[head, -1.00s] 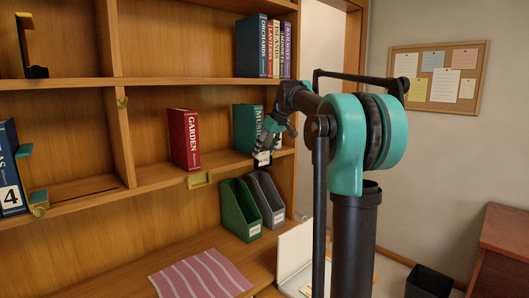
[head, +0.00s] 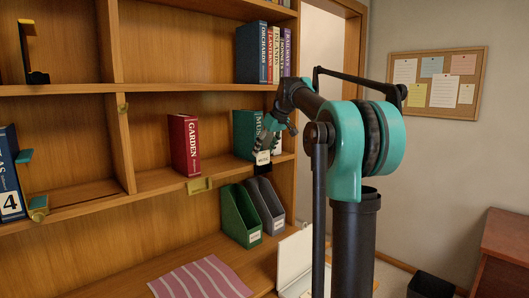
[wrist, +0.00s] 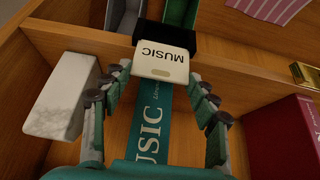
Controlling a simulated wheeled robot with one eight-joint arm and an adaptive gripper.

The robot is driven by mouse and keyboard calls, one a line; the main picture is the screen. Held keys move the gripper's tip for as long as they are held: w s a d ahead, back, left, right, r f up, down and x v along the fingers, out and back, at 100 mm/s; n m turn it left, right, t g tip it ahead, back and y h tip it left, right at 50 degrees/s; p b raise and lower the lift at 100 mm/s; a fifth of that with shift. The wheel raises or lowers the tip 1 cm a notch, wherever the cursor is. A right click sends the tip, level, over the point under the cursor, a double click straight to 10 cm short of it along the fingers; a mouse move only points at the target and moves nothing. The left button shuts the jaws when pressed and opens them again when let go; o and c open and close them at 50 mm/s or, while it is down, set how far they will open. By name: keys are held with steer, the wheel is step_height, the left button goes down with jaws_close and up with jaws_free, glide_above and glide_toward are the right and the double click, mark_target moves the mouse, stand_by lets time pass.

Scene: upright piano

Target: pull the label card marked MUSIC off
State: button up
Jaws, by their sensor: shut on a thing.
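The MUSIC label card (wrist: 165,62) is a small cream card with a slot near one edge. In the wrist view it sits against a black piece (wrist: 194,43) at the shelf's front edge; whether it is still seated there I cannot tell. My gripper (wrist: 163,76) is shut on the card, with one finger at each side of it. In the head view the card (head: 263,158) shows just below my gripper, in front of the teal MUSIC book (head: 243,133). The book's spine (wrist: 150,120) runs below the card in the wrist view.
A white marble-like block (wrist: 66,97) stands left of the fingers in the wrist view. The red GARDEN book (head: 185,145) and a brass label holder (head: 200,186) are to the left along the shelf. Green (head: 240,215) and grey (head: 266,205) file holders stand below.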

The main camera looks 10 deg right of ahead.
steer(key=shift+r, duration=0.25)
steer(key=shift+r, duration=0.35)
steer(key=shift+r, duration=0.45)
step_height(320, 180, up, 9)
stand_by(1.4)
steer(key=shift+f, duration=0.15)
stand_by(0.3)
